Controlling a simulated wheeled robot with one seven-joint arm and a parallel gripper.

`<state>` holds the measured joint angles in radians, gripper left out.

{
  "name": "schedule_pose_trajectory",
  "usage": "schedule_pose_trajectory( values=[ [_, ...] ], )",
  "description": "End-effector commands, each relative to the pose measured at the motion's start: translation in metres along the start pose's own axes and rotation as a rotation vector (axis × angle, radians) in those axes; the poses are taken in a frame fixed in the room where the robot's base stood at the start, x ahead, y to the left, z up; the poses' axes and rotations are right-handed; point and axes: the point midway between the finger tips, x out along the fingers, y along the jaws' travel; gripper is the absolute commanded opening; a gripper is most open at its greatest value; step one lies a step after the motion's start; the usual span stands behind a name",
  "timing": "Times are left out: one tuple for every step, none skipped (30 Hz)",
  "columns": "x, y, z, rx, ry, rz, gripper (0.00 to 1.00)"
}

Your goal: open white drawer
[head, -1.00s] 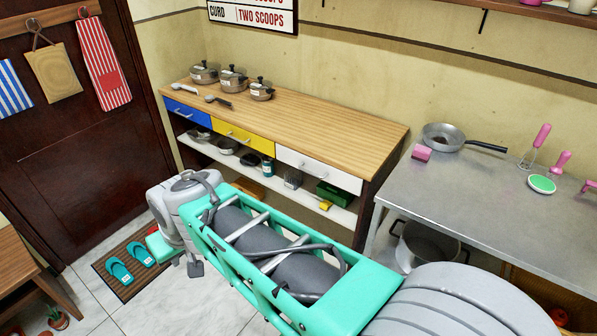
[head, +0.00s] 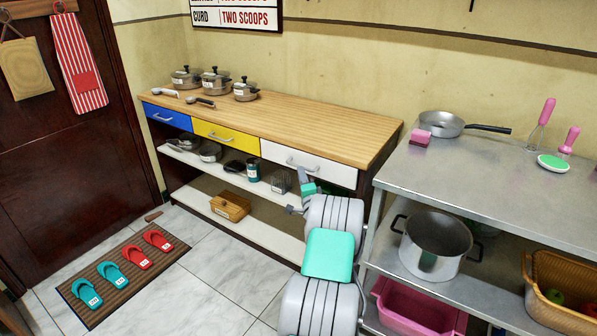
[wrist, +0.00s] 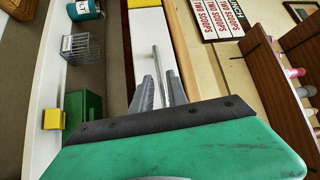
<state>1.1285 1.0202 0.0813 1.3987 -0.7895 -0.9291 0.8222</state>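The white drawer (head: 330,171) is the right one in a row under the wooden counter, and its front looks flush. Its silver bar handle (head: 301,164) is at the drawer front. In the wrist view the white drawer (wrist: 142,32) fills the middle, with the handle (wrist: 158,66) running lengthwise. My gripper (wrist: 160,82) is open, with one grey finger on each side of the handle's near part. A gap shows between the fingers and the bar, and contact cannot be made out. In the head view my gripper (head: 304,178) is small and partly hidden by my arm.
A blue drawer (head: 166,116) and a yellow drawer (head: 226,138) are to the left. The open shelf below holds a wire basket (head: 281,181) and a blue can (head: 253,170). A metal table (head: 470,185) stands at the right.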

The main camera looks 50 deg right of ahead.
Motion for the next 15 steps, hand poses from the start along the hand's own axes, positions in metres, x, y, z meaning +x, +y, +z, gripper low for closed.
schedule_pose_trajectory(
  values=[
    [0.011, 0.0, 0.002, -0.002, -0.003, -0.002, 0.19],
    [0.017, 0.001, 0.002, -0.003, -0.003, -0.001, 0.19],
    [0.025, 0.001, 0.002, -0.003, -0.003, 0.0, 0.19],
    [0.03, 0.0, 0.002, -0.002, -0.002, -0.001, 0.19],
    [0.035, 0.001, 0.002, -0.002, -0.003, -0.001, 0.19],
    [0.041, 0.002, 0.002, -0.004, -0.003, 0.001, 0.19],
    [0.044, 0.001, 0.002, -0.002, -0.003, 0.001, 0.19],
    [0.047, 0.001, 0.001, -0.003, -0.002, 0.001, 0.19],
    [0.051, 0.001, 0.001, -0.002, -0.001, 0.001, 0.19],
    [0.052, 0.001, 0.001, -0.002, -0.001, 0.002, 0.19],
    [0.053, 0.001, 0.001, -0.002, -0.001, 0.002, 0.19],
    [0.053, 0.001, 0.001, -0.002, -0.001, 0.003, 0.19],
    [0.054, 0.001, 0.001, -0.002, -0.001, 0.003, 0.19],
    [0.054, 0.001, 0.001, -0.002, -0.001, 0.003, 0.19],
    [0.053, 0.001, 0.001, -0.002, -0.001, 0.004, 0.19]
  ],
)
